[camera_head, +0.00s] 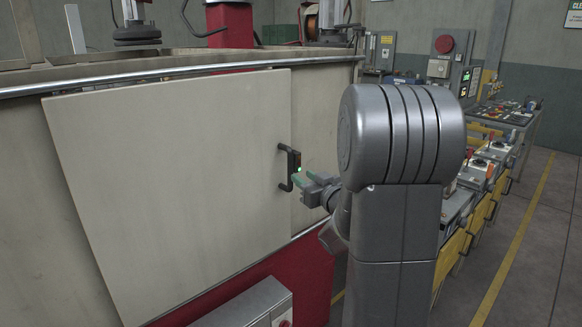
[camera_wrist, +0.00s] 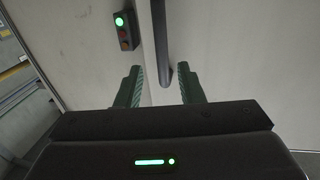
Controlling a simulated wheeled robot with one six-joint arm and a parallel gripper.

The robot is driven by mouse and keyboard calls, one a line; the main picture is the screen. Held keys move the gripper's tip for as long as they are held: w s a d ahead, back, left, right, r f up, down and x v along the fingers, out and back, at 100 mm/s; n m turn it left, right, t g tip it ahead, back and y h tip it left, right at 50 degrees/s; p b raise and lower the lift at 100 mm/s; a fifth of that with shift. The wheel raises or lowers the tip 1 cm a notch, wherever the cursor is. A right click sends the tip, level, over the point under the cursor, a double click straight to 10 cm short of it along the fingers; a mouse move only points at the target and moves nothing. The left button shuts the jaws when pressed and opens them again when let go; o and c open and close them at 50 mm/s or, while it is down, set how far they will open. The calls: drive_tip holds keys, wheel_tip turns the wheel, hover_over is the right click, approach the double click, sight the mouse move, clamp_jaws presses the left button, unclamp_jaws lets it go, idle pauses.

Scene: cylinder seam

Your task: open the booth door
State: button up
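The booth door (camera_head: 175,185) is a large cream panel on the booth's side, seen in the head view. Its black handle (camera_head: 287,166) stands upright near its right edge. In the wrist view the handle (camera_wrist: 163,45) comes down from the top, its lower end just ahead of the fingertips. My gripper (camera_head: 300,178) is at the lower part of the handle. In the wrist view my gripper's green fingers (camera_wrist: 160,80) are spread, with the handle between their lines and nothing clearly gripped. A small signal box (camera_wrist: 124,30) with a lit green lamp is left of the handle.
A grey box (camera_head: 245,305) stands below the door at the bottom of the head view. Control benches (camera_head: 490,150) line the right side. A floor aisle with a yellow line (camera_head: 515,240) is clear at far right.

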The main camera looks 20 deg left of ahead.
sight(292, 169)
drive_tip(key=p+x, duration=0.1)
drive_tip(key=x, duration=0.7)
drive_tip(key=shift+s, duration=0.15)
clamp_jaws()
